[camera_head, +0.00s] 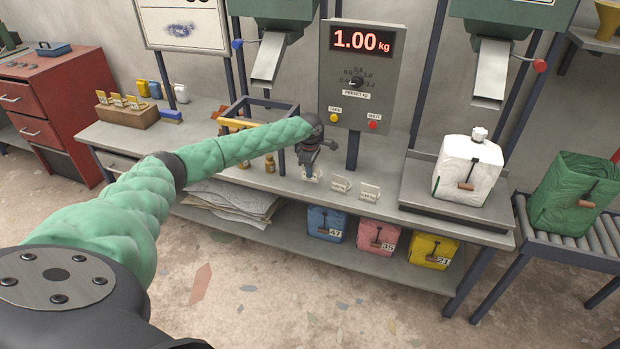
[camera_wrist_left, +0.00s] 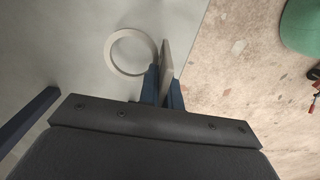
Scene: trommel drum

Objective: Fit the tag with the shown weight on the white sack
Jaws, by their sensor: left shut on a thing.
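The white sack (camera_head: 467,168) stands upright on the scale at the right end of the bench. It has a tied top and a brown peg on its front. The display (camera_head: 361,41) shows 1.00 kg in red. My left gripper (camera_head: 311,166) is low over the bench, shut on a pale tag (camera_head: 312,177) at the left of two others. In the left wrist view the tag is a thin plate (camera_wrist_left: 166,70) edge-on between the fingers, with a pale ring (camera_wrist_left: 130,52) beside it. The middle tag (camera_head: 341,184) and right tag (camera_head: 369,191) stand on the bench; their print is too small to read.
Blue (camera_head: 326,222), pink (camera_head: 376,236) and yellow (camera_head: 432,249) sacks sit on the lower shelf. Metal chutes (camera_head: 490,75) hang above. Small brass weights (camera_head: 270,163) stand left of my gripper.

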